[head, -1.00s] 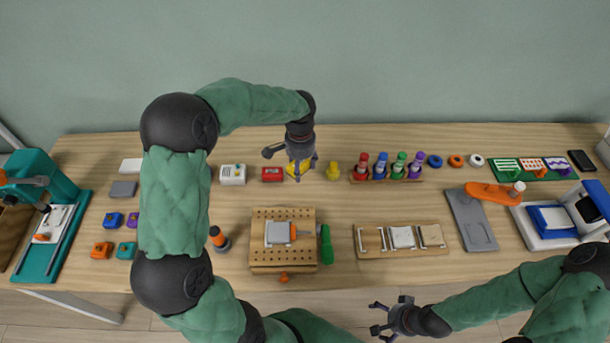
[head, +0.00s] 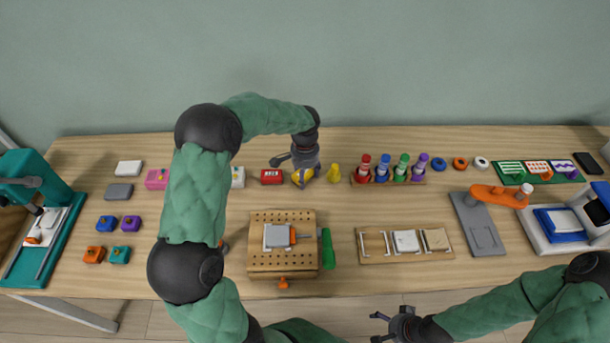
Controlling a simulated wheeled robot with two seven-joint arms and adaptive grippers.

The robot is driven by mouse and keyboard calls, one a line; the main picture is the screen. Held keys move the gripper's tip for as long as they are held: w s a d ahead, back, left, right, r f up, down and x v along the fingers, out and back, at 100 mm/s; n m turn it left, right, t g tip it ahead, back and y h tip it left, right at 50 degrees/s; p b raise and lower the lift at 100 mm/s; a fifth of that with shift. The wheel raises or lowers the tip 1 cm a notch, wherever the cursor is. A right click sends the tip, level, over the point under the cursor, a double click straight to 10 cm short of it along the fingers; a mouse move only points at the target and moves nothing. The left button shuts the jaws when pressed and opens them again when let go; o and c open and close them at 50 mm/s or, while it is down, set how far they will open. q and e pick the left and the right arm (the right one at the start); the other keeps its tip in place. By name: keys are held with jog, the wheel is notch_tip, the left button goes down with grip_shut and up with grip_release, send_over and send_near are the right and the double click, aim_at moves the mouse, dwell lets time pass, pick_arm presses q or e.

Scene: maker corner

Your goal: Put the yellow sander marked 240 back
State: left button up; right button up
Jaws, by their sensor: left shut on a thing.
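My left gripper (head: 304,175) is at the back of the bench, pointing down. It is shut on a yellow block (head: 301,178), which I take to be the yellow sander. The fingers cover part of it and no marking can be read. I cannot tell whether it touches the bench. It is between a red block (head: 271,176) and a small yellow knobbed piece (head: 335,173). My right gripper (head: 384,327) is at the bottom edge, in front of the bench, with its fingers apart and nothing between them.
A pegboard block (head: 262,262) with a clamped grey piece stands in front. A marker rack (head: 359,180) is to the right, with a wooden tray (head: 376,257) nearer. A white block (head: 238,177) is partly behind my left arm. Small coloured blocks lie at left.

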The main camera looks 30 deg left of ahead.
pick_arm(q)
jog(key=shift+f, duration=0.2)
jog(key=o, duration=1.1)
jog(key=shift+r, duration=0.1)
notch_tip(320, 180, up, 12)
jog(key=p, duration=0.4)
jog(key=shift+r, duration=0.15)
jog(key=shift+s, duration=0.1)
